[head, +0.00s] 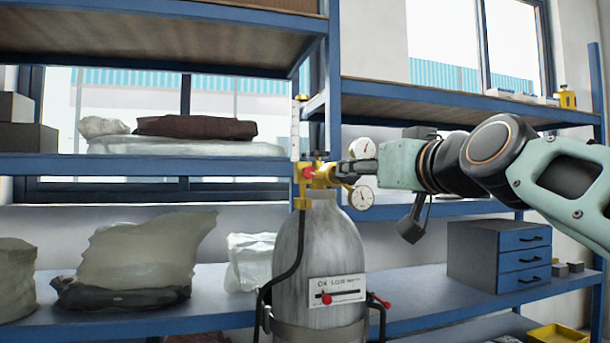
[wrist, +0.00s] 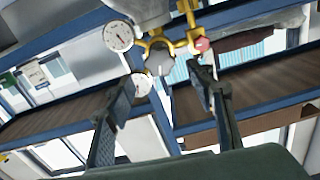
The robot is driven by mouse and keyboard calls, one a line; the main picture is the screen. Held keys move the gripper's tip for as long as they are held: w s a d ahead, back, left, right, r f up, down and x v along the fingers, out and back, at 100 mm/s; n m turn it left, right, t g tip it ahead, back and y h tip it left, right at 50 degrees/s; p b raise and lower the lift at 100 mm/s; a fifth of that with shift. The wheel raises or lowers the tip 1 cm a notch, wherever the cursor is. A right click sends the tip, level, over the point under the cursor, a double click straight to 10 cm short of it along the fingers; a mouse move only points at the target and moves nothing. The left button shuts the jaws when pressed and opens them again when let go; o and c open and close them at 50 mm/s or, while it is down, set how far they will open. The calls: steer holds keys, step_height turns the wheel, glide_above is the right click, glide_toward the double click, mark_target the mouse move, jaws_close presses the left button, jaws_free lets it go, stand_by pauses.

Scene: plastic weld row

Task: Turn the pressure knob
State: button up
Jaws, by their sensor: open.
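A yellow brass regulator (head: 322,178) sits on top of a grey gas cylinder (head: 318,255) in the head view. In the wrist view, a round grey knob (wrist: 160,63) with a pale mark faces me at the middle of the regulator's yellow body (wrist: 159,44). A red knob (wrist: 202,45) is to its right; it also shows in the head view (head: 309,173). My gripper (head: 348,171) reaches in from the right, close to the regulator. In the wrist view my gripper (wrist: 162,75) is open, and the grey knob appears between its fingertips. Contact cannot be told.
Two white dial gauges, an upper one (head: 362,147) and a lower one (head: 361,197), are close beside my gripper. A black hose (head: 292,265) hangs left of the cylinder. Blue-framed shelves (head: 240,165) with bags stand behind. A drawer box (head: 498,255) is at the right.

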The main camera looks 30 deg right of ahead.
steer(key=x, duration=0.7)
steer(key=shift+a, duration=0.1)
steer(key=shift+c, duration=0.3)
steer(key=c, duration=1.1)
steer(key=shift+f+m+b, duration=0.2)
steer(key=shift+m+b, duration=0.4)
steer(key=shift+m, duration=0.4)
steer(key=m+b, duration=0.1)
steer(key=m, duration=0.2)
steer(key=shift+r, duration=0.1)
steer(key=o, duration=1.2)
steer(key=shift+s, duration=0.1)
steer(key=shift+c, duration=0.2)
